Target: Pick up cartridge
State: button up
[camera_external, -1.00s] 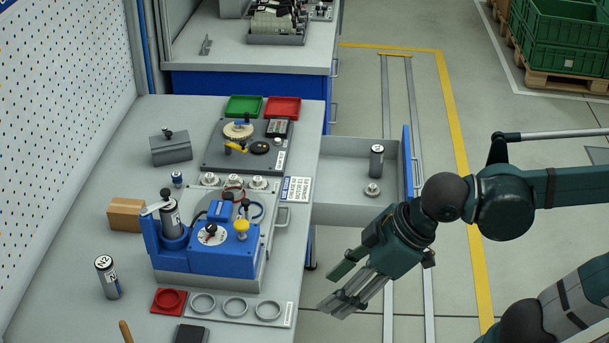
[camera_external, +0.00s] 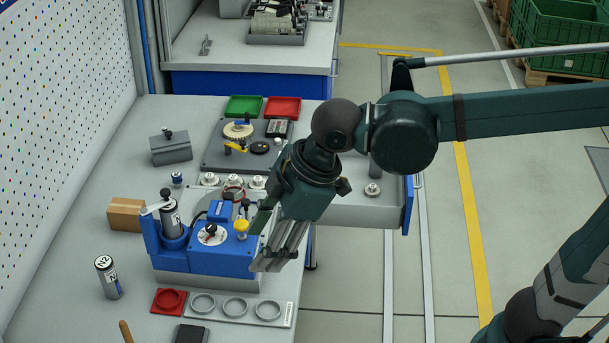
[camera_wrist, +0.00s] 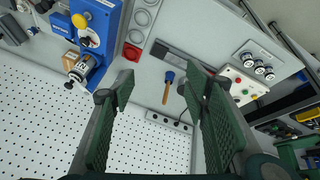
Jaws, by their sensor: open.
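A cartridge marked N2 (camera_external: 108,278) stands upright on the bench at the left. Another cartridge (camera_external: 171,220) is held in the blue fixture (camera_external: 222,262); a cylinder in the fixture also shows in the wrist view (camera_wrist: 86,66). A third cylinder (camera_external: 376,167) stands in the open drawer, mostly hidden behind my arm. My gripper (camera_external: 258,252) is open and empty, over the fixture's right side in the external view. In the wrist view, its fingers (camera_wrist: 156,88) are wide apart with nothing between them.
A red ring holder (camera_external: 168,300) and grey rings (camera_external: 235,308) lie in front of the fixture. A cardboard box (camera_external: 125,215) is left of it. A wooden-handled tool (camera_wrist: 167,92) and a button panel (camera_wrist: 245,88) show in the wrist view.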

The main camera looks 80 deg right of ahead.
jog(key=w+d+r+n+g+p, duration=0.1)
jog(key=w+d+r+n+p, duration=0.15)
jog(key=w, duration=0.85)
jog(key=n+g+p, duration=0.4)
jog(key=n+p, duration=0.5)
jog(key=n, duration=0.1)
send_over(103, 262)
notch_tip(103, 262, down, 13)
notch_tip(103, 262, down, 12)
jog(key=shift+f, duration=0.2)
jog(key=shift+f+b, duration=0.3)
jog(key=shift+f, duration=1)
jog(key=shift+f, duration=0.15)
